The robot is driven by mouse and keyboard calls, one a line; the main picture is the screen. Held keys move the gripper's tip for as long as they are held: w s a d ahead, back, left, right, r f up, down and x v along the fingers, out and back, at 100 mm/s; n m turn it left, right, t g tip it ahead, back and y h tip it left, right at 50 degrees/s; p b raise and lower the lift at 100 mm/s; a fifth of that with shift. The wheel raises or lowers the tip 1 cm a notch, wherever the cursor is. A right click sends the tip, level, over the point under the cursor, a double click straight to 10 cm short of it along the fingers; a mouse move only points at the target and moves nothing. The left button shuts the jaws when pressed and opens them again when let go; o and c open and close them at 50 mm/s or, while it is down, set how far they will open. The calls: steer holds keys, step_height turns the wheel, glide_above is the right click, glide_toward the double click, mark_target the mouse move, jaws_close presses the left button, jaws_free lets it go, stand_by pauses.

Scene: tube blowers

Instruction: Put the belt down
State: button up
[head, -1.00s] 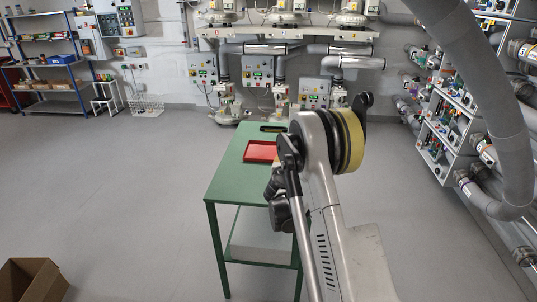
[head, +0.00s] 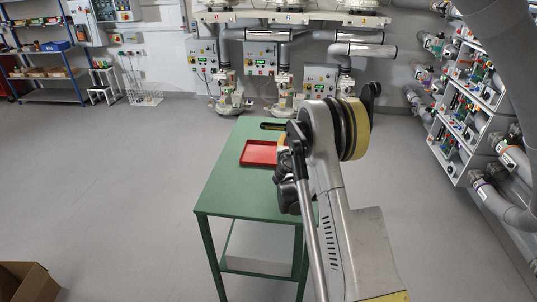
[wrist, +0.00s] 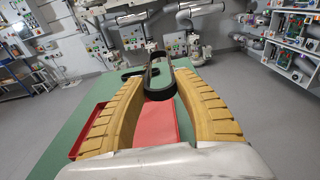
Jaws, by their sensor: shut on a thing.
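My gripper (wrist: 160,72) has two ribbed yellow fingers, shut on a black belt (wrist: 159,92). The belt is a narrow loop standing out beyond the fingertips, over the green table (wrist: 92,92). In the wrist view the red tray (wrist: 150,132) lies below and between the fingers. In the head view my arm hides most of the gripper and the held belt. The table (head: 222,190) and the red tray (head: 260,153) show left of my arm. I cannot tell the belt's height above the table.
Another dark item (wrist: 131,72) lies at the table's far end; it also shows in the head view (head: 272,126). A cardboard box (head: 28,282) stands on the floor at lower left. Blower stations line the back wall.

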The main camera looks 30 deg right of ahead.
steer(key=w+a+f+b, duration=0.1)
steer(key=w+a+f, duration=0.1)
steer(key=w+a+f+b, duration=0.1)
steer(key=a+f, duration=0.1)
steer(key=a, duration=0.1)
steer(key=w+a+f+b, duration=0.1)
steer(key=w+a+f, duration=0.1)
steer(key=a, duration=0.1)
steer(key=shift+w+a, duration=0.1)
steer(key=shift+w, duration=0.25)
step_height(320, 180, down, 4)
steer(key=b, duration=0.2)
steer(key=shift+f+b, duration=0.1)
steer(key=shift+b, duration=0.3)
steer(key=o, duration=1.1)
steer(key=shift+o, duration=0.2)
